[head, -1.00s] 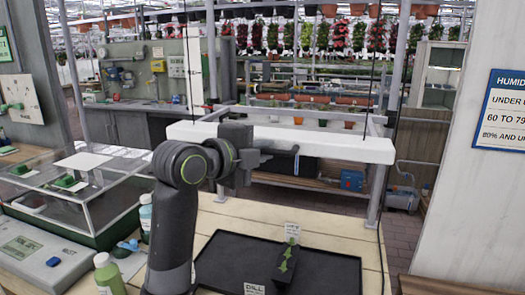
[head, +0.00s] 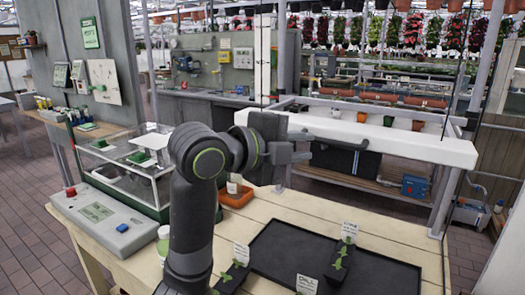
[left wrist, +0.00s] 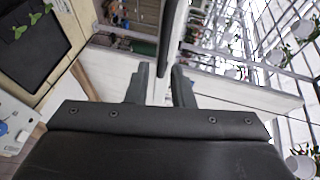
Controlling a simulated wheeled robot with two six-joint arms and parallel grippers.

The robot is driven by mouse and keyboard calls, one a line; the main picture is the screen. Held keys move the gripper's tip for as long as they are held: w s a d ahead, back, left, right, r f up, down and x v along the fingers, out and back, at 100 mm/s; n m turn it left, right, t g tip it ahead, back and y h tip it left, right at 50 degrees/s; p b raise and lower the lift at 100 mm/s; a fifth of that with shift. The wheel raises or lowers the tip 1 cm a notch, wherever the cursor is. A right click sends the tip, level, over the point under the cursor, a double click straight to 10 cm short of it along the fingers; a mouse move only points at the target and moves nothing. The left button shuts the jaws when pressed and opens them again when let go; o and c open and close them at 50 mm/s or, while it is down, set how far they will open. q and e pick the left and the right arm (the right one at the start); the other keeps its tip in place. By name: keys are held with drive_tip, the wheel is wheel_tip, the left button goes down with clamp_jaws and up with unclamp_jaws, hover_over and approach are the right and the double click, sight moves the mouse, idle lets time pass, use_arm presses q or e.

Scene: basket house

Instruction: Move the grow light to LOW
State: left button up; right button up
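The grow light is a long white bar (head: 400,143) hung level on thin dark cords above the table. My left gripper (head: 303,146) is in front of its left part, pointing right. A narrow white upright strip (head: 263,55) stands by the light's left end; no LOW marking is readable. My right gripper is not in view.
A black tray (head: 385,280) with small seedling pots and labels lies on the wooden table below the light. An orange pot (head: 236,196), a glass-topped case (head: 110,180) and a grey control box (head: 95,225) stand left. A metal-framed bench is behind.

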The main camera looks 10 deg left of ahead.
use_arm(q)
drive_tip(key=v, duration=0.9)
